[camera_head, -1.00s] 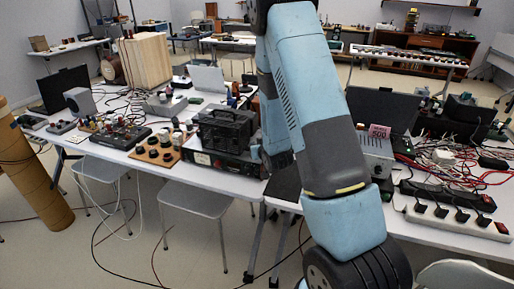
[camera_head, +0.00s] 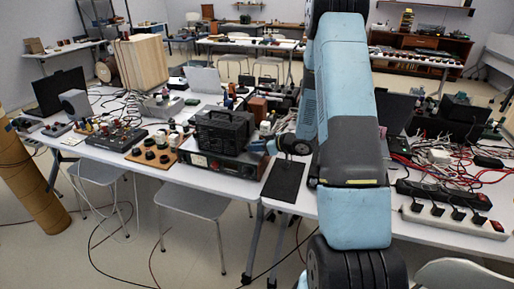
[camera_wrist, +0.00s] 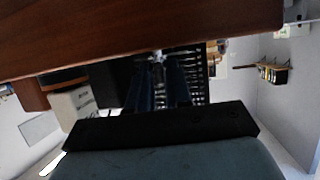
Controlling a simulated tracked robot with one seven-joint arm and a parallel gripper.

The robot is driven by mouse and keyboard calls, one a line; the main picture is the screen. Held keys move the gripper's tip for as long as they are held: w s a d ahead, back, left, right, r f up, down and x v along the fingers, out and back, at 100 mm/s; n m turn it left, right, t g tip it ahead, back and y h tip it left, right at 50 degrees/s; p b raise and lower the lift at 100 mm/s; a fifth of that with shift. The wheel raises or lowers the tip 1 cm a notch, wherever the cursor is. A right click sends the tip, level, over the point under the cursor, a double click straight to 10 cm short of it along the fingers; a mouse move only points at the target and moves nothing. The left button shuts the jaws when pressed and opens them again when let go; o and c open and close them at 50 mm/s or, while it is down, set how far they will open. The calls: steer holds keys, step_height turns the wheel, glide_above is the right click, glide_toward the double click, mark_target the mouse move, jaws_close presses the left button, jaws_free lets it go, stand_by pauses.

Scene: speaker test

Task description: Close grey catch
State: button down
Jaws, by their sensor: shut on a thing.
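A black box with a grille and a top handle (camera_head: 226,130) stands on a dark flat device (camera_head: 215,163) on the near table. My gripper (camera_head: 266,146) is at the box's right side, low down. In the wrist view, which looks upside down, my blue fingers (camera_wrist: 158,62) are close together in front of the box's black grille (camera_wrist: 193,78). A small pale grey piece, likely the grey catch (camera_wrist: 157,56), shows at their tips, close to a brown surface (camera_wrist: 90,35). The fingers partly cover it, and its exact position is unclear.
A black mat (camera_head: 284,181) lies on the table right of the device. A wooden board with black knobs (camera_head: 152,157) is left of it. A power strip (camera_head: 452,216) and red cables (camera_head: 410,165) crowd the right table. A chair (camera_head: 192,205) stands in front.

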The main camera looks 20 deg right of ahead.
steer(key=shift+d+n+g+y, duration=0.1)
steer(key=shift+n+g+y, duration=0.4)
steer(key=shift+n+g, duration=0.1)
steer(key=shift+w, duration=0.1)
steer(key=c, duration=1.2)
jaws_free()
steer(key=v, duration=0.7)
steer(key=shift+d, duration=0.2)
